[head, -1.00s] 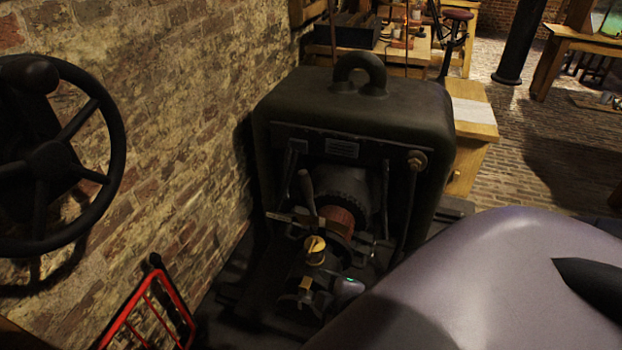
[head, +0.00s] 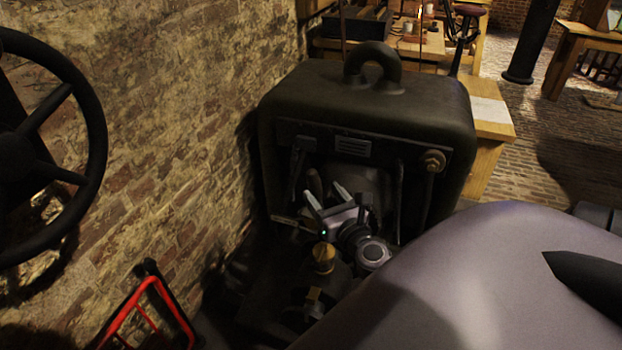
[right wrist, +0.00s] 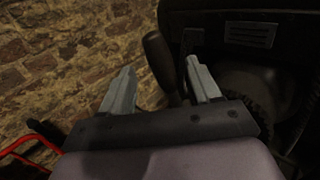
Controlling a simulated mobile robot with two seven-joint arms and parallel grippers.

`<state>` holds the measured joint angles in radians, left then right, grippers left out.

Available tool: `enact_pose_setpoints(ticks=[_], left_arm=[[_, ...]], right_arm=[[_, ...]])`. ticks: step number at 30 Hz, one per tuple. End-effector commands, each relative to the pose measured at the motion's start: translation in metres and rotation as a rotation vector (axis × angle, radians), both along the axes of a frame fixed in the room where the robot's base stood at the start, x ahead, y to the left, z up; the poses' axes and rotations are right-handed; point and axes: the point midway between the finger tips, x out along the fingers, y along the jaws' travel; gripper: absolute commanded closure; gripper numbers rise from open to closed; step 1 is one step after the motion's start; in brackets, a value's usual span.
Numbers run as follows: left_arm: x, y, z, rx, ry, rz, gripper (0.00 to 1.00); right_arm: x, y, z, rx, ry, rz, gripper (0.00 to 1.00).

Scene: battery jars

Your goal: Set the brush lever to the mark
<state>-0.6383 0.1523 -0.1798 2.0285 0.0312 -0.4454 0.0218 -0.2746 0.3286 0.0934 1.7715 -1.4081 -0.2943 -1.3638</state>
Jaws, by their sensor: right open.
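The brush lever (head: 314,182) has a dark, rounded handle and stands at the front opening of the dark machine (head: 420,105). In the right wrist view the lever handle (right wrist: 158,60) rises, tilted, between my finger tips, with a gap on the left side and the right finger close by. My right gripper (head: 323,189) is open around it and not closed on it; it also shows in the right wrist view (right wrist: 160,67). Whether a finger touches the lever cannot be told. The lever's lower part is hidden by my gripper. I cannot make out the mark. My left gripper is not in view.
A brass-coloured cap (head: 324,257) sits in front of the machine. A brick wall (head: 190,120) runs close on the left, with a black handwheel (head: 95,130) and a red frame (head: 125,318). A wooden bench (head: 490,130) stands behind at right.

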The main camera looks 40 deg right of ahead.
Motion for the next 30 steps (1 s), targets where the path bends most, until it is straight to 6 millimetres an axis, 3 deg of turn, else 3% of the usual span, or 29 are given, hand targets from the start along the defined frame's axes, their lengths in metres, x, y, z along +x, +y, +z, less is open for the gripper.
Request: enact_pose_setpoints(ticks=[18,30], left_arm=[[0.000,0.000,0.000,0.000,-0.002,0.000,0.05],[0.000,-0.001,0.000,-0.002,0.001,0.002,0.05]], right_arm=[[0.062,-0.019,0.000,-0.021,0.004,0.005,0.38],[0.068,-0.022,0.000,-0.020,0.006,0.005,0.38]])
